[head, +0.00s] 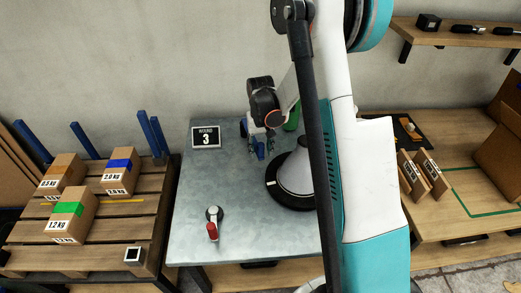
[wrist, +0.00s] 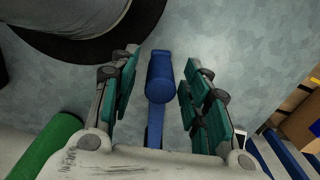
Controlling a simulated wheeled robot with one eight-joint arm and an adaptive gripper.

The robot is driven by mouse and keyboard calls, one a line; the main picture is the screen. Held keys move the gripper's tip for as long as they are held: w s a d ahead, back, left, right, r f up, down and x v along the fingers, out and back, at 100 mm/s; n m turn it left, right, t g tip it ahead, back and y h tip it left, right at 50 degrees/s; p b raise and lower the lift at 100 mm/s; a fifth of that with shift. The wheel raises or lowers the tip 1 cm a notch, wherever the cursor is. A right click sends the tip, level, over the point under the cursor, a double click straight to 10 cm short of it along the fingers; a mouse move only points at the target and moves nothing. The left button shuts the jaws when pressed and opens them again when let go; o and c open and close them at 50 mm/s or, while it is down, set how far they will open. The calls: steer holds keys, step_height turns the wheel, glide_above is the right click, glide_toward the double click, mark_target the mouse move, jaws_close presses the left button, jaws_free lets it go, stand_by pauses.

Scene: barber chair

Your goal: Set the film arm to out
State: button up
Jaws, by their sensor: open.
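A blue bar with a rounded knob (wrist: 160,85), which looks like the film arm, stands between my gripper's fingers in the wrist view. It also shows as a small blue part (head: 260,151) under my gripper in the head view. My gripper (wrist: 157,58) is open, with one green-padded finger on each side of the blue part and visible gaps to both. In the head view my gripper (head: 262,143) points down over the back of the grey table. A green cylinder (wrist: 45,145) is left of the blue part in the wrist view; my arm partly hides it in the head view (head: 291,121).
A grey cone on a dark round base (head: 283,198) stands right of my gripper. A pallet (head: 110,228) with boxes is left of the table.

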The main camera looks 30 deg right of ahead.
steer(key=shift+f, duration=0.1)
jaws_close()
steer(key=shift+a, duration=0.1)
steer(key=shift+w+a+m, duration=0.1)
steer(key=shift+a+m, duration=0.2)
steer(key=shift+a, duration=0.2)
steer(key=w+a+m, duration=0.5)
steer(key=w+a, duration=0.1)
steer(key=a, duration=0.5)
steer(key=shift+b, duration=0.3)
steer(key=shift+w, duration=0.1)
